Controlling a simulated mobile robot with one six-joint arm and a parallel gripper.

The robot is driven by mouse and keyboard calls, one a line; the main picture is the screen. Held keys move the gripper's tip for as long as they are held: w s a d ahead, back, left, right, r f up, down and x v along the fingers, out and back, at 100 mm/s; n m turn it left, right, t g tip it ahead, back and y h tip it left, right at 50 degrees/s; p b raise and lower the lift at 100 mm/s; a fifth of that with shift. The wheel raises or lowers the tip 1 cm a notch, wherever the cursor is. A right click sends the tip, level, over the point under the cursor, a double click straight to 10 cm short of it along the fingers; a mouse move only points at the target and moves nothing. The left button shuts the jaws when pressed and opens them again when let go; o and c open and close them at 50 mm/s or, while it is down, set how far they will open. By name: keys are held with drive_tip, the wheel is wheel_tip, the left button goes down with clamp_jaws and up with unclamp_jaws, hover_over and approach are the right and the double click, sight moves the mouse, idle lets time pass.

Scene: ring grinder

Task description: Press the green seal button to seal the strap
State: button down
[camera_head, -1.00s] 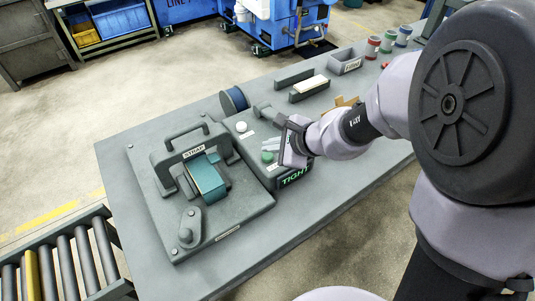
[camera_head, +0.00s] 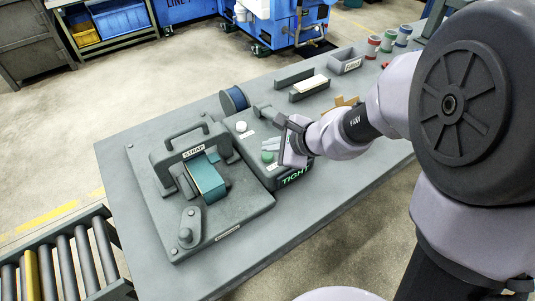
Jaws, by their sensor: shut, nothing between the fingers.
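The green seal button (camera_head: 268,157) is on top of the grey control box (camera_head: 250,145), near its front edge. My gripper (camera_head: 270,144) is shut and empty, its fingers pointing left over the box, close to the green button. I cannot tell whether the fingers touch it. A white button (camera_head: 241,127) sits further back on the same box. The box front shows lit green text reading "TIGHT". Left of it, the strapping station (camera_head: 160,165), marked "STRAP", holds a teal block with a tan strap or top edge (camera_head: 207,178) under its arch.
A lever with a round knob (camera_head: 187,230) stands at the station's front. A blue spool (camera_head: 233,100) is behind the box. A grey bin (camera_head: 346,62) and several coloured spools (camera_head: 388,43) are at the far right. The table front (camera_head: 250,248) is clear.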

sight(270, 157)
drive_tip(key=shift+f+b, duration=0.4)
drive_tip(key=shift+f+b, duration=0.55)
drive_tip(key=shift+b, duration=0.1)
idle(0.5)
drive_tip(key=shift+r, duration=0.15)
idle(0.5)
drive_tip(key=shift+r+p, duration=0.8)
drive_tip(key=shift+r, duration=0.05)
wheel_tip(270, 157, up, 5)
drive_tip(key=p, duration=0.4)
drive_tip(key=shift+r, duration=0.1)
idle(0.5)
